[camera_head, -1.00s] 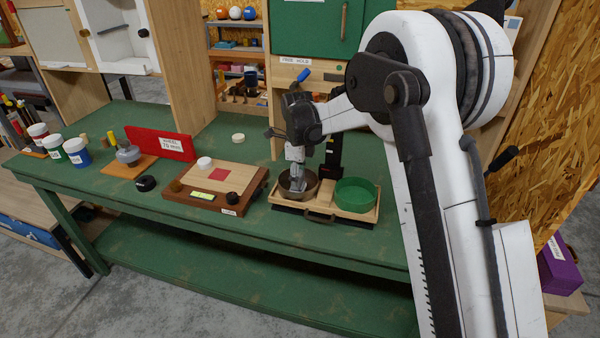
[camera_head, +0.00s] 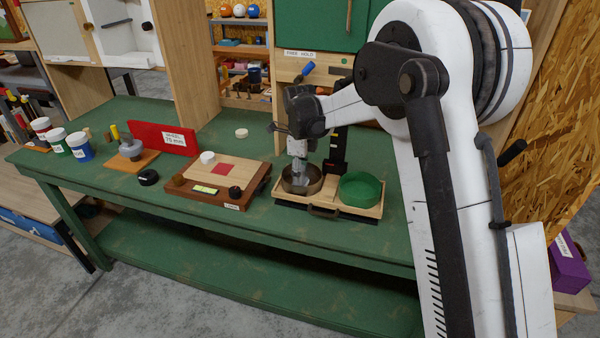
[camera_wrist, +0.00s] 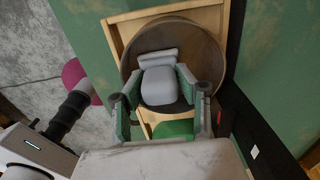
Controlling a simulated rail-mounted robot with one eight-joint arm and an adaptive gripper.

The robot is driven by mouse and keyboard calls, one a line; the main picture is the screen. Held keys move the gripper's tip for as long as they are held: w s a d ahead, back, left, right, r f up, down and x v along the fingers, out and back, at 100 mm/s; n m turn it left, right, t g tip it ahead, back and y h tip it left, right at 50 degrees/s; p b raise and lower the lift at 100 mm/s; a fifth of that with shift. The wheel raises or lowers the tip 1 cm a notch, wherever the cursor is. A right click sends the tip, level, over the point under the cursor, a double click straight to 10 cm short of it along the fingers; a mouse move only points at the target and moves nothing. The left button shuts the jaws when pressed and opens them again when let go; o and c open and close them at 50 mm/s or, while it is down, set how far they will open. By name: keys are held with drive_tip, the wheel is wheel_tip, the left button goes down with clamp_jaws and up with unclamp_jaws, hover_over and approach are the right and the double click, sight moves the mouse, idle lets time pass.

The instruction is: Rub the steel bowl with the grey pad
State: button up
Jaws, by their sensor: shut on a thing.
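The steel bowl (camera_head: 315,184) sits in the left part of a wooden tray (camera_head: 332,211) on the green bench. It also shows in the wrist view (camera_wrist: 205,52), seen from above. My gripper (camera_head: 299,183) points down into the bowl. In the wrist view my gripper (camera_wrist: 161,98) is shut on the grey pad (camera_wrist: 160,85), which lies between its fingers, inside the bowl's outline. The pad's underside is hidden, so I cannot tell whether it touches the bowl. A green bowl (camera_head: 360,189) stands right of the steel bowl in the same tray.
A wooden board with a red square (camera_head: 223,169) lies left of the tray. A red upright panel (camera_head: 163,138), a grey-knobbed piece (camera_head: 131,149) and several labelled pots (camera_head: 79,146) stand farther left. A dark post (camera_head: 336,150) rises behind the tray. Bare bench lies between board and panel.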

drive_tip(key=shift+s+r+p, duration=0.1)
drive_tip(key=shift+r+p, duration=1.45)
drive_tip(key=shift+r, duration=2.55)
drive_tip(key=shift+f, duration=0.1)
